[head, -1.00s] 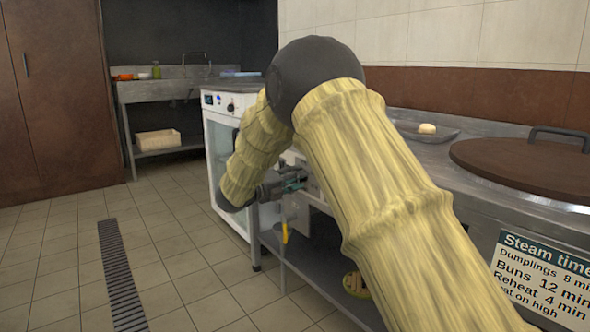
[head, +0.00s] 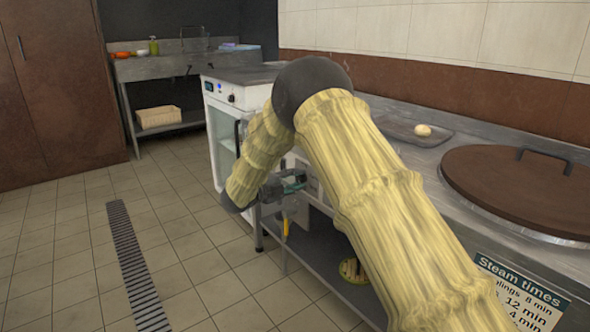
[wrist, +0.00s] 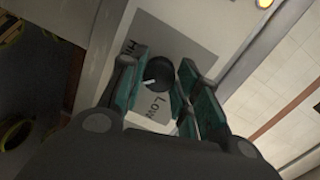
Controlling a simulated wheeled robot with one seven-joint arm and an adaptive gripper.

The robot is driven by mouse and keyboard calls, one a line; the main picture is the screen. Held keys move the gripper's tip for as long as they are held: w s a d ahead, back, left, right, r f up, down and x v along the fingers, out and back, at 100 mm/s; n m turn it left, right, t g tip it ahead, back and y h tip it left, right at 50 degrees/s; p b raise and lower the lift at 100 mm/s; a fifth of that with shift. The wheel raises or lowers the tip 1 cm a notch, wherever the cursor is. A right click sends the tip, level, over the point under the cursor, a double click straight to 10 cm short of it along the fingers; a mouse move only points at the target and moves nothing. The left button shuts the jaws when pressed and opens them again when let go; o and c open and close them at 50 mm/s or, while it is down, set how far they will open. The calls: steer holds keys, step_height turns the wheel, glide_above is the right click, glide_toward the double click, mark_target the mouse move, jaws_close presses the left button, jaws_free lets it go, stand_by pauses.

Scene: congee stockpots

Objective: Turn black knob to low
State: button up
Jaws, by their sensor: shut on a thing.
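The black knob (wrist: 158,73) sits on a grey plate on a pale panel in the wrist view. The plate carries the words "HIGH" at its upper left and "LOW" below the knob. A white mark on the knob points to the lower left, between the two words. My gripper (wrist: 162,88) has its green-padded fingers on either side of the knob and is shut on it. In the head view my gripper (head: 293,184) is at the counter's front panel, and my arm hides the knob there.
A yellow-handled valve (head: 286,226) hangs just below my gripper. The steel counter carries a brown lid (head: 505,190) and a tray with a pale bun (head: 423,130). A white appliance (head: 222,130) stands beyond it. The tiled floor at left is open, with a drain grate (head: 135,265).

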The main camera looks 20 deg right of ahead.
steer(key=n+p, duration=0.1)
steer(key=p, duration=0.1)
steer(key=n+p, duration=0.2)
steer(key=p, duration=0.1)
steer(key=shift+r+p, duration=0.3)
steer(key=n+g+p, duration=0.1)
steer(key=n+p, duration=0.2)
steer(key=p, duration=0.2)
steer(key=shift+n, duration=0.4)
steer(key=n+p, duration=0.3)
steer(key=shift+f+g+p, duration=0.2)
steer(key=shift+g+p, duration=0.1)
steer(key=shift+p, duration=0.05)
steer(key=shift+f+n+p, duration=0.15)
steer(key=shift+n+p, duration=0.85)
steer(key=shift+n, duration=0.6)
steer(key=o, duration=1)
steer(key=shift+f, duration=0.1)
